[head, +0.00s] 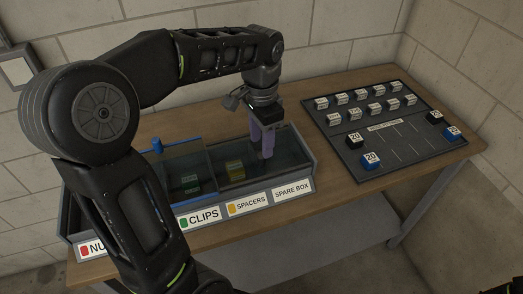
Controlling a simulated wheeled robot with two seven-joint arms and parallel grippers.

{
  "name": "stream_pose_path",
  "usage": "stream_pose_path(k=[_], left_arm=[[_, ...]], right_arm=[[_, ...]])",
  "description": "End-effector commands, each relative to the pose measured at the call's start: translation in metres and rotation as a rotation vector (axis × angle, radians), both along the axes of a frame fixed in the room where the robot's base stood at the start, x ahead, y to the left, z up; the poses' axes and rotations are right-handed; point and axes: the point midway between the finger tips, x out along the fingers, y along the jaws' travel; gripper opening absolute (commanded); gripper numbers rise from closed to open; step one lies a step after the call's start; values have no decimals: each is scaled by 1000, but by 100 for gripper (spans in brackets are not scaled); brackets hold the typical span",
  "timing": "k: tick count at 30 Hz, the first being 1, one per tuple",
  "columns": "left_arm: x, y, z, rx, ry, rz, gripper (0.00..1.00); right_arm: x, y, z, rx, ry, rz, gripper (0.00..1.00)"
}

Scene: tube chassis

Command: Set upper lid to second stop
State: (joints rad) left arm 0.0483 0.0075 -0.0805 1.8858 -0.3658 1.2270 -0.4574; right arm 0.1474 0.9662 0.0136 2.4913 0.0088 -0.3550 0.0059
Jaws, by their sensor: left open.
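A long grey box (311,172) with a row of compartments stands on the bench. A clear lid with a blue frame (209,170) and an upright blue knob (157,146) lies across its left-middle part. The blue right edge lies between the clips and spacers compartments. My left gripper (266,152) is open and points down at the box's right end, over the spare compartment, apart from the blue knob. My left arm hides the box's left part. My right gripper is out of view.
Front labels include CLIPS (198,217), SPACERS (248,203) and SPARE BOX (292,188). A dark board (372,158) with several white blocks and blue and black blocks marked 20 lies to the right. Walls stand behind the wooden bench (334,202).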

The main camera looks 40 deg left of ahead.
Motion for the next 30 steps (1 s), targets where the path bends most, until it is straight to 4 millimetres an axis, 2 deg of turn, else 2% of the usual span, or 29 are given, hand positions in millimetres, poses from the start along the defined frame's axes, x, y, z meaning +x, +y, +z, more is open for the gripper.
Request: stream_pose_path(k=[3, 9, 19, 30], left_arm=[[-1, 0, -19, 0, 4, 0, 45], [0, 0, -42, 0, 1, 0, 45], [0, 0, -46, 0, -1, 0, 45], [0, 0, -46, 0, -1, 0, 15]], right_arm=[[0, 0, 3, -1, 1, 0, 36], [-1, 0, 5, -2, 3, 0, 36], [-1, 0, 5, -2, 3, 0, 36], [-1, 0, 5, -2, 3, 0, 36]])
